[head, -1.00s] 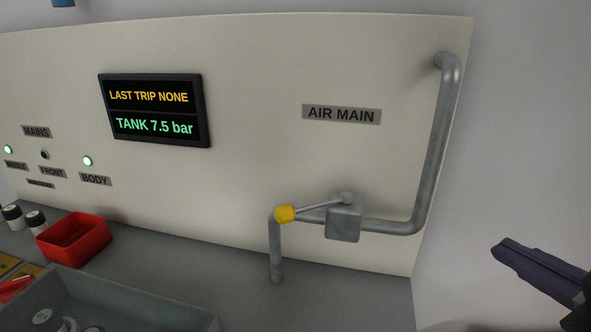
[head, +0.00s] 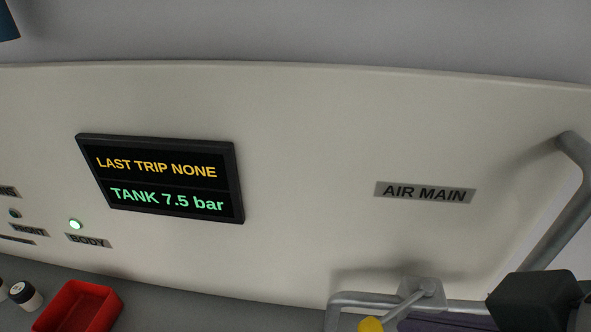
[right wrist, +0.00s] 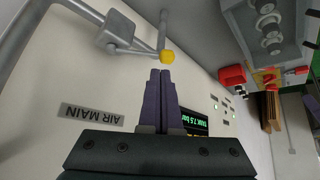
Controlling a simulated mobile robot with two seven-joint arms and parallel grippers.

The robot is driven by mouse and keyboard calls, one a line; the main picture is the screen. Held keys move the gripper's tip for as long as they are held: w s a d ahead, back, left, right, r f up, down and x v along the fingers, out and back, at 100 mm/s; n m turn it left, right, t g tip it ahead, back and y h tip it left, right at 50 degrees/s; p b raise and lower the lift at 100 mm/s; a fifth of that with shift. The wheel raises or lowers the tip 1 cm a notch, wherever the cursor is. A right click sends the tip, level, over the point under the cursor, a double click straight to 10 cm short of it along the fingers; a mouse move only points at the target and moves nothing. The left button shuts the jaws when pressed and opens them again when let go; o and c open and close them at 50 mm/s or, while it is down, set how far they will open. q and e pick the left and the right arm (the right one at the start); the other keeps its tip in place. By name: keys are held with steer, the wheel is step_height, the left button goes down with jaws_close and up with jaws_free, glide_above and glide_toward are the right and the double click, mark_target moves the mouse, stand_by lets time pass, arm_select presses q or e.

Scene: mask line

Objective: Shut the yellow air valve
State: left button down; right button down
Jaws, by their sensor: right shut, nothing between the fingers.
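The air valve is a grey block (head: 420,292) on a grey pipe, with a thin grey lever ending in a yellow knob (head: 371,324). In the head view the lever slants down and left from the block, and the knob is cut by the bottom edge. My right gripper (head: 408,324) is low in the head view, its purple fingers just right of the knob. In the right wrist view the closed, empty fingertips (right wrist: 160,73) point at the yellow knob (right wrist: 168,57), close to it. I cannot tell whether they touch. My left gripper is not in view.
An AIR MAIN label (head: 425,192) is on the cream panel above the valve. A display (head: 160,178) reads TANK 7.5 bar. A red bin (head: 80,306) stands on the bench at left. The pipe (head: 560,220) rises on the right.

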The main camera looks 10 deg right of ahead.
mark_target(365, 321)
step_height(365, 321, up, 4)
steer(key=w+a+n+y+p, duration=0.2)
steer(key=p, duration=0.1)
steer(key=shift+w+a+f, duration=0.2)
steer(key=shift+w+f, duration=0.2)
steer(key=shift+f, duration=1.05)
steer(key=shift+w+a+f, duration=0.2)
steer(key=shift+w+f, duration=0.15)
steer(key=shift+f, duration=1.05)
steer(key=shift+w+a+f, duration=0.2)
steer(key=shift+w+f, duration=0.2)
steer(key=shift+f, duration=1.05)
